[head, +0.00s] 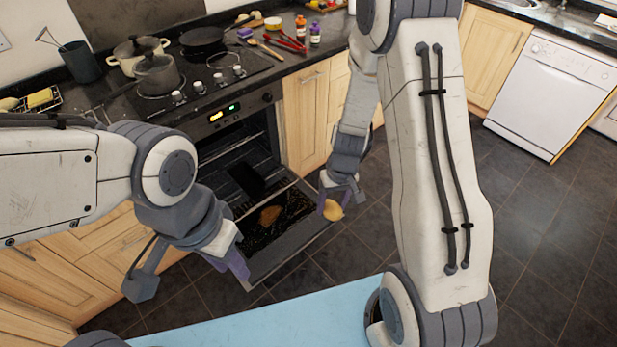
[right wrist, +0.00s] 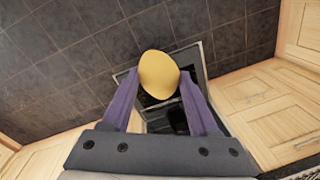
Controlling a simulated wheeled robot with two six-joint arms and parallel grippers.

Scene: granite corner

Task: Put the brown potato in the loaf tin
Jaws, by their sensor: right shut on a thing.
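A yellow-tan potato (head: 333,210) is held at the tips of my right gripper (head: 337,200), above and beside the right edge of the open oven door. In the right wrist view the potato (right wrist: 159,74) sits between the two purple fingers. A dark, box-like thing (head: 247,179), which looks like the loaf tin, is at the oven opening, apart from the potato; its inside is too dark to read. My left gripper (head: 236,264) hangs near the door's left front corner; its jaw opening is not clear.
The oven door (head: 290,245) is down, with a brown patch (head: 270,215) on it, a thing or a reflection. A light-blue surface (head: 260,322) lies in front. Pots (head: 157,74) and a pan (head: 203,40) stand on the hob. Floor to the right is clear.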

